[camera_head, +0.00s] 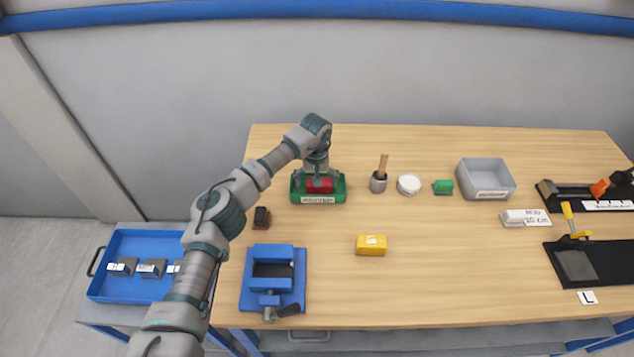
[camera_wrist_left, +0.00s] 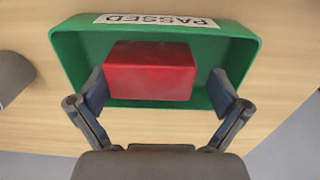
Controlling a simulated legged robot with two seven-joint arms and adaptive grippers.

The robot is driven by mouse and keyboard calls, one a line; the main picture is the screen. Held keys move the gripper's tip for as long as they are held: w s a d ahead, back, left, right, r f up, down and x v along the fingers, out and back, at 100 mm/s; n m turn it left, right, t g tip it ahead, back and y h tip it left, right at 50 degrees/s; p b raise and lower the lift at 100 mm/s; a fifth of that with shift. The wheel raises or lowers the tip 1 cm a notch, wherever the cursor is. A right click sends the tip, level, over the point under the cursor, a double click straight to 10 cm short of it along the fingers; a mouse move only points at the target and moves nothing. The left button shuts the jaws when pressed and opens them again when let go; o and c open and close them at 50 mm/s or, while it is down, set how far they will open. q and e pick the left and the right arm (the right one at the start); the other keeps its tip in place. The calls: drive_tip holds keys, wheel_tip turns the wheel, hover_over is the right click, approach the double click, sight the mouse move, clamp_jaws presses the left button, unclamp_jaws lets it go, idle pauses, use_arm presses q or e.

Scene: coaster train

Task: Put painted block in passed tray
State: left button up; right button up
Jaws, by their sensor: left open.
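The red painted block (camera_head: 320,185) lies inside the green passed tray (camera_head: 325,197), at the far left of the table. In the left wrist view the block (camera_wrist_left: 150,71) rests within the tray (camera_wrist_left: 235,48), whose label reads "PASSED". My left gripper (camera_head: 318,180) is over the tray with its fingers spread. In the left wrist view the fingers of the gripper (camera_wrist_left: 160,92) stand either side of the block; the left finger is close to it and the right finger is clearly apart. My right gripper is not in view.
A cup with a brush (camera_head: 379,182), a white round container (camera_head: 408,184), a green block (camera_head: 443,187) and a grey bin (camera_head: 487,178) stand right of the tray. A yellow block (camera_head: 371,245) and a blue vise (camera_head: 273,283) are nearer.

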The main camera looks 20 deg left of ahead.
use_arm(q)
wheel_tip(320, 180, up, 12)
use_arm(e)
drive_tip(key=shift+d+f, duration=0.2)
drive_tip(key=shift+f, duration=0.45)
use_arm(q)
drive_tip(key=shift+d, duration=0.2)
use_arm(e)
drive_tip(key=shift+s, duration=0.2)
